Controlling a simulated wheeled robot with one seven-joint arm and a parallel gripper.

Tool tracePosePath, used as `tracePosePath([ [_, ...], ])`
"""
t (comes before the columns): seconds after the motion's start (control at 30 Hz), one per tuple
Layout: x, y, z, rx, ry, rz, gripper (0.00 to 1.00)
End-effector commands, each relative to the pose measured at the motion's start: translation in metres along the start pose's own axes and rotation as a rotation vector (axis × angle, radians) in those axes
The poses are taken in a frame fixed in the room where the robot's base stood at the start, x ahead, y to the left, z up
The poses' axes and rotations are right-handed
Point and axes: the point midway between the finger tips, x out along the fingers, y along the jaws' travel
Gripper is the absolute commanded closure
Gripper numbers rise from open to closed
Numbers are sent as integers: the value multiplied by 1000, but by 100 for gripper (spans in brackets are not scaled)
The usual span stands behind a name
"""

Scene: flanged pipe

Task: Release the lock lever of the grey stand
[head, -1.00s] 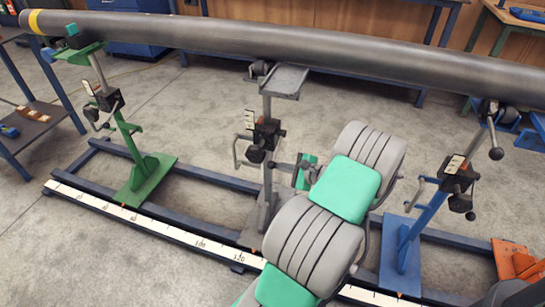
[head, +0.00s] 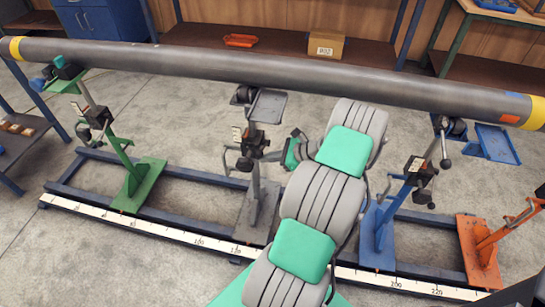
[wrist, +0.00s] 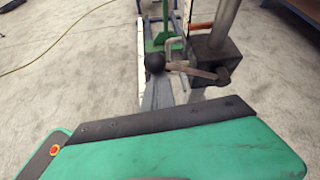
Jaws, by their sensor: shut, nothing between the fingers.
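The grey stand (head: 253,185) is at the middle of the head view, under the long dark pipe (head: 300,75). Its dark clamp block (head: 253,143) sits partway up the post, with a dark ball knob (head: 244,164) below it. In the wrist view, the lock lever (wrist: 193,69) runs left from the clamp to a black ball end (wrist: 155,62). My gripper (head: 298,134) is just right of the clamp. Contact cannot be told.
A green stand (head: 132,175), a blue stand (head: 385,220) and an orange stand (head: 484,255) share the blue floor rail (head: 205,195) with its white scale. A crank handle (wrist: 174,50) is close beside the lever. Concrete floor is open behind.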

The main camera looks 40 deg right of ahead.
Motion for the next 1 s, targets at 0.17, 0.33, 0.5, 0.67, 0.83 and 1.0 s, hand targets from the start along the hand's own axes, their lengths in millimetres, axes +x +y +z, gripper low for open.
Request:
tracePosePath([
  [0.17, -3, -3, 7, -4, -3, 0, 100],
  [0.33, -4, -5, 8, -6, -4, -2, 100],
  [0.5, -5, -6, 9, -9, -4, -5, 100],
  [0.67, -6, -7, 9, -11, -5, -7, 100],
  [0.83, -2, -6, 4, -10, -5, -6, 100],
  [1.0, 15, -1, -26, -8, -3, 5, 100],
])
